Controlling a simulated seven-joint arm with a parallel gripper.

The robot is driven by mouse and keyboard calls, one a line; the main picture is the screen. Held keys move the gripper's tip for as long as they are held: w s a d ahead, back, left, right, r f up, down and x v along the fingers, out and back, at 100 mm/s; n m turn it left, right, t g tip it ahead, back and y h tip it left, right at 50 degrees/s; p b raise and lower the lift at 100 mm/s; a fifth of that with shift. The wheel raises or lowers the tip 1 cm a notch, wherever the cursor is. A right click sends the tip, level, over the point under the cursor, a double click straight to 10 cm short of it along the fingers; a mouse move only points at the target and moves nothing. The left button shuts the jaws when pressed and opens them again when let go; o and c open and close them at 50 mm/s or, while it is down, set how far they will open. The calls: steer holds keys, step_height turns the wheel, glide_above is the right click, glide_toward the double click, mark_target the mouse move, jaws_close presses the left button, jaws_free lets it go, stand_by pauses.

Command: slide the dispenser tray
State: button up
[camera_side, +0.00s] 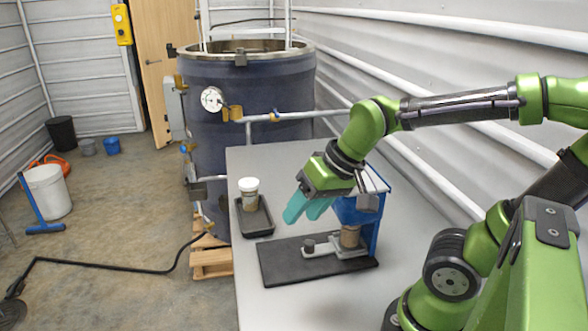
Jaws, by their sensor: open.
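The blue dispenser (363,216) stands on a dark base board (283,268) on the grey table. A grey sliding tray (337,251) with a dark knob (309,246) at its left end lies low on the board. A brown cylinder (350,237) sits at the tray's right part, under the dispenser. My gripper (306,217) has teal fingers and is open. It hangs above and apart from the knob, in front of the dispenser, and hides part of it. I see nothing between the fingers.
A jar with a white lid (249,193) stands in a black tray (262,231) to the left on the table. The table (270,162) is clear behind and in front of the board. A large dark tank (253,100) with pipes stands behind the table.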

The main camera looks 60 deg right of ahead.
steer(key=w+d+f+m+g, duration=0.1)
steer(key=w+f+m, duration=0.2)
steer(key=f+m, duration=0.1)
steer(key=w+d+f+m+g+h, duration=0.1)
steer(key=w+f+m+g, duration=0.1)
steer(key=w+f+m, duration=0.2)
steer(key=w+d+f+m+g, duration=0.2)
steer(key=w+f+m, duration=0.1)
steer(key=f+m, duration=0.3)
steer(key=shift+w+m+h, duration=0.2)
steer(key=shift+m, duration=0.45)
steer(key=shift+w+m+h, duration=0.2)
steer(key=shift+m, duration=0.45)
steer(key=m, duration=0.2)
steer(key=w+d+m, duration=0.1)
steer(key=m, duration=0.1)
steer(key=shift+w, duration=0.2)
steer(key=shift+r+m, duration=0.1)
steer(key=shift+m, duration=0.7)
glide_above(310, 242)
steer(key=shift+d, duration=0.1)
step_height(310, 242, down, 4)
steer(key=shift+r, duration=0.25)
steer(key=shift+f, duration=0.75)
steer(key=shift+c, duration=0.3)
